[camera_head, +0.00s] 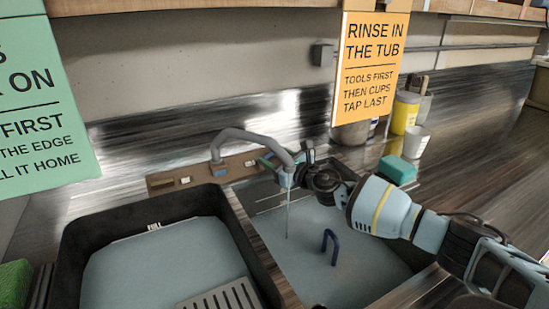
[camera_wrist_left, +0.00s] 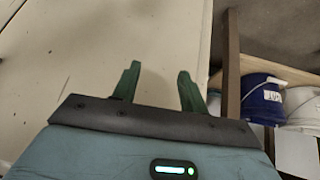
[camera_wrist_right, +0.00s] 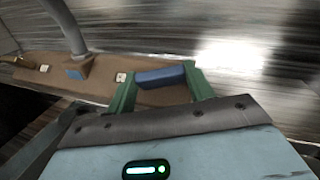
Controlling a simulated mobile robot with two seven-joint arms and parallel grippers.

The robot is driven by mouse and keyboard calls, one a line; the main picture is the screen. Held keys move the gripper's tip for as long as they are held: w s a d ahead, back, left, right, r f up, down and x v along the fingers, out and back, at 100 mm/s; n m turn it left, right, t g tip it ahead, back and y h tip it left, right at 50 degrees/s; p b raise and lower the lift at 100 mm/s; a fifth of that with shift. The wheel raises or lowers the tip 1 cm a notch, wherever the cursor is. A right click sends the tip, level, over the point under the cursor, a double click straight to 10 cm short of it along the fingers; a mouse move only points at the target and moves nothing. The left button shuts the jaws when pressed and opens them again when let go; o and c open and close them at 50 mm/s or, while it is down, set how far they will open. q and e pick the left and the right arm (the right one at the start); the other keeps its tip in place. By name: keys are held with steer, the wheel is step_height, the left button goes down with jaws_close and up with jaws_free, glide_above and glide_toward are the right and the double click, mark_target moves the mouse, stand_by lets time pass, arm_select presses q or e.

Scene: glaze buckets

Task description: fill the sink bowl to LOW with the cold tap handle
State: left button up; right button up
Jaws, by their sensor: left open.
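The sink bowl (camera_head: 325,255) is the right basin in the head view, with greyish water in it. A thin stream falls into it from the grey spout (camera_head: 250,136). My right gripper (camera_head: 276,164) is at the tap, beyond the bowl. In the right wrist view its green fingers (camera_wrist_right: 160,90) lie against both ends of a blue bar, the cold tap handle (camera_wrist_right: 163,75). In the left wrist view my left gripper (camera_wrist_left: 158,85) is open and empty before a pale surface. I cannot read a LOW mark; my right arm hides part of the bowl.
A dark tub (camera_head: 75,235) with pale water and a grey grate (camera_head: 222,297) stands left of the bowl. A blue hooped piece (camera_head: 331,246) stands in the bowl. A green sponge (camera_head: 397,169) and cups (camera_head: 416,141) are behind my right arm. Signs hang above.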

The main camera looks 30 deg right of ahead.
steer(key=c, duration=0.4)
steer(key=shift+o, duration=0.2)
steer(key=m+h+p, duration=0.3)
steer(key=shift+a+r+m+t+p, duration=0.3)
steer(key=shift+r+m+t+p, duration=0.1)
steer(key=shift+f+m+h, duration=0.15)
steer(key=shift+m+h, duration=0.25)
steer(key=shift+h, duration=0.2)
steer(key=shift+f+m+h+p, duration=0.1)
steer(key=shift+m+h+p, duration=0.2)
steer(key=shift+f, duration=0.2)
steer(key=o, duration=0.7)
steer(key=shift+o, duration=1.4)
steer(key=shift+s, duration=0.35)
arm_select(q)
step_height(320, 180, up, 6)
steer(key=w+t+p, duration=0.1)
steer(key=w, duration=0.1)
steer(key=shift+w+a+r, duration=0.2)
steer(key=shift+w+r, duration=0.05)
steer(key=shift+w, duration=0.15)
arm_select(e)
steer(key=s, duration=0.7)
steer(key=shift+a, duration=0.2)
